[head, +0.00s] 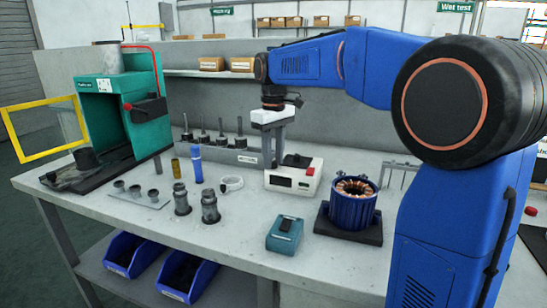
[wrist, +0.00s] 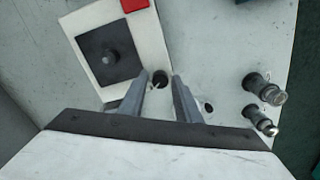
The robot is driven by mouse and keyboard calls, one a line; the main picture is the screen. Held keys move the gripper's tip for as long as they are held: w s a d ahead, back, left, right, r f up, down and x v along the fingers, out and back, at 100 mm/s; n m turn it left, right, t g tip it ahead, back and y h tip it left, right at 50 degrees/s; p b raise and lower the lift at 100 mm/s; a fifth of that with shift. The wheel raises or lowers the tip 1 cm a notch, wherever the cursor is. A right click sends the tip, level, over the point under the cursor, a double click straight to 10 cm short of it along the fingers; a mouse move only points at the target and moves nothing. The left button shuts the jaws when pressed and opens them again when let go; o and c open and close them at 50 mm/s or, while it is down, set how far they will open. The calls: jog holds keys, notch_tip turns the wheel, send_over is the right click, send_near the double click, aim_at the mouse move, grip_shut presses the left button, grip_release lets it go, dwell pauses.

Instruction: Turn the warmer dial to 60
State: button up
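The warmer is a white box (head: 282,183) with a dark front panel and a red part on top, on the bench. In the wrist view, its white top (wrist: 150,35) carries a dark square plate with a short post and a red part. My gripper (head: 271,158) points down at the warmer's back left in the head view. In the wrist view, my gripper (wrist: 160,77) has its two fingers apart with nothing held. A small dark round thing with a pale mark (wrist: 158,78) shows between the fingertips; I cannot tell whether it is the dial or whether they touch it.
A blue stator (head: 352,205) on a dark base stands right of the warmer. A teal device (head: 285,234) lies in front. Grey fittings (head: 210,206) and a pale ring (head: 231,184) stand left. A green press (head: 120,105) is farther left.

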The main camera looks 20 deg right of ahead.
aim_at(273, 161)
jog(key=shift+o, duration=0.4)
notch_tip(273, 161, up, 17)
jog(key=shift+r, duration=0.2)
dwell(0.3)
jog(key=shift+s, duration=0.1)
